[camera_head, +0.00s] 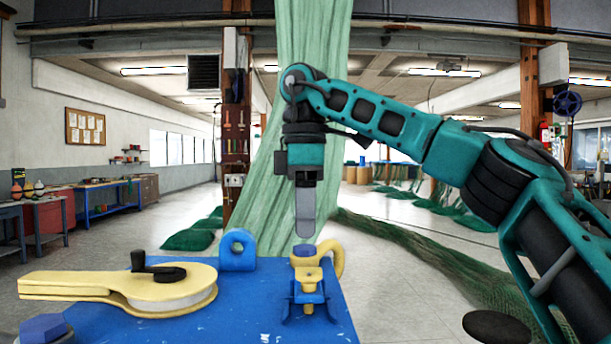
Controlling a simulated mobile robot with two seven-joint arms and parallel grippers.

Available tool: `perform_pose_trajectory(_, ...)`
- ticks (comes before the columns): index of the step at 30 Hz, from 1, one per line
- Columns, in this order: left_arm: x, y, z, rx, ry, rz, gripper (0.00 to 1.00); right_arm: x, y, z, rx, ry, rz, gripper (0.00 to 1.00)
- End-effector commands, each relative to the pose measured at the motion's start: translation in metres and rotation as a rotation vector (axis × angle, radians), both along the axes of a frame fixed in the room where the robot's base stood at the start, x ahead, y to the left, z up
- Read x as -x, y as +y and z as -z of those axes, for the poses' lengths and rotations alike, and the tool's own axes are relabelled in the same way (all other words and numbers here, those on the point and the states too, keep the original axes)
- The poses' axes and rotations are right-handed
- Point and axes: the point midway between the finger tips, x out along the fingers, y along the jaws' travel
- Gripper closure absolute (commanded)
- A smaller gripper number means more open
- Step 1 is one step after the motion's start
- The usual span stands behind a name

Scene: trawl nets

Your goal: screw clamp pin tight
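The clamp (308,290) is a yellow and blue fitting at the right part of a blue bench top (255,300). What looks like its pin (304,250) has a blue head and stands upright at the top of the yellow part. My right gripper (305,232) points straight down from above, its grey fingertips right over the pin head. The fingers overlap edge-on, so I cannot tell their opening or whether they touch the head. My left gripper is not in view.
A yellow pulley block (120,285) with a black crank lies on the bench at left. A blue lug (237,250) stands at the back edge, left of the clamp. Green netting (300,130) hangs behind, and more net (430,255) lies on the floor at right.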

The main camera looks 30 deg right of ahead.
Motion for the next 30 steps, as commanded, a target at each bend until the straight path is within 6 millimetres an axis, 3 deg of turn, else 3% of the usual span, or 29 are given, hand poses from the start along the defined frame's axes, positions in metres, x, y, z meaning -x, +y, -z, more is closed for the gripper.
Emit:
perform_pose_trajectory(6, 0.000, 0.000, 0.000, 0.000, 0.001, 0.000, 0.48, 0.000, 0.000, -0.036, 0.002, -0.006, 0.003, 0.63)
perform_pose_trajectory(12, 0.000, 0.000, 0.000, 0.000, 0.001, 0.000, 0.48, 0.000, 0.000, -0.053, 0.001, 0.001, 0.002, 0.63)
perform_pose_trajectory(19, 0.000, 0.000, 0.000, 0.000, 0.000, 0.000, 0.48, 0.000, 0.000, -0.063, -0.001, -0.003, 0.002, 0.63)
perform_pose_trajectory(30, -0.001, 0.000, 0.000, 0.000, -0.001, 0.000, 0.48, 0.000, 0.000, -0.064, -0.001, -0.003, 0.001, 0.63)
